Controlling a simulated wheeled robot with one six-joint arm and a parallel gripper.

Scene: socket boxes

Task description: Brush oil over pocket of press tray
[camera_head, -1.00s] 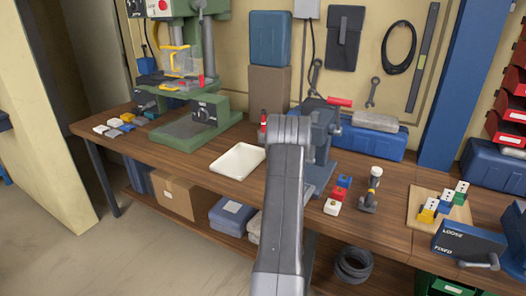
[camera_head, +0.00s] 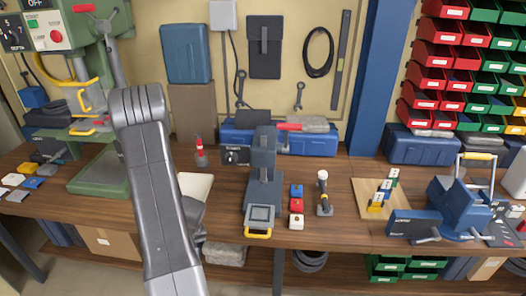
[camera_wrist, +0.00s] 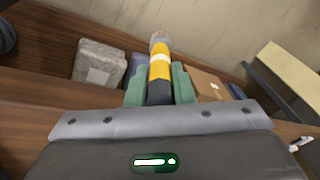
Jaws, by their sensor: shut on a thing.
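In the wrist view my gripper (camera_wrist: 159,88) is shut on a yellow brush (camera_wrist: 160,68) with a white band and a dark lower end. Its pale end points away from the gripper; the green fingers close on both its sides. My gripper is hidden in the head view, where my arm stands at left. The grey press (camera_head: 263,165) stands mid-bench. Its press tray (camera_head: 248,224), with a square pocket and yellow handle, sits at its base near the front edge. The brush appears apart from the tray. Oil in the pocket cannot be made out.
Red, blue and white blocks (camera_head: 296,205) and an upright tool (camera_head: 324,195) stand right of the press. A red-tipped bottle (camera_head: 200,152) stands behind left. A white tray (camera_head: 196,188) is partly behind my arm. A blue vise (camera_head: 463,205) stands farther right.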

